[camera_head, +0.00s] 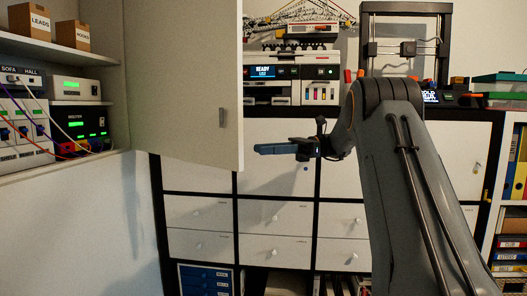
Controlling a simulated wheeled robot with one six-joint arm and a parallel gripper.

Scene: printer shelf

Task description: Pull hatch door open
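The hatch door (185,75) is a pale flat panel at the upper left. It stands swung out from the wall cupboard, whose inside shows to its left. A small grey handle (222,117) sits on the door face near its right edge. My gripper (256,149) is just right of the door's lower right edge, lower in the picture than the handle and apart from it. Its blue-grey fingers point left and show as one bar from the side, so the gap between them is hidden. Nothing is visibly held.
The cupboard holds boxes labelled LEADS (30,20) and HOOKS (73,36), and electronic units with cables. Behind my arm stand a white drawer cabinet (275,216), a printer (290,80) and a dark-framed machine (405,45). A shelf of binders (515,165) is at the right.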

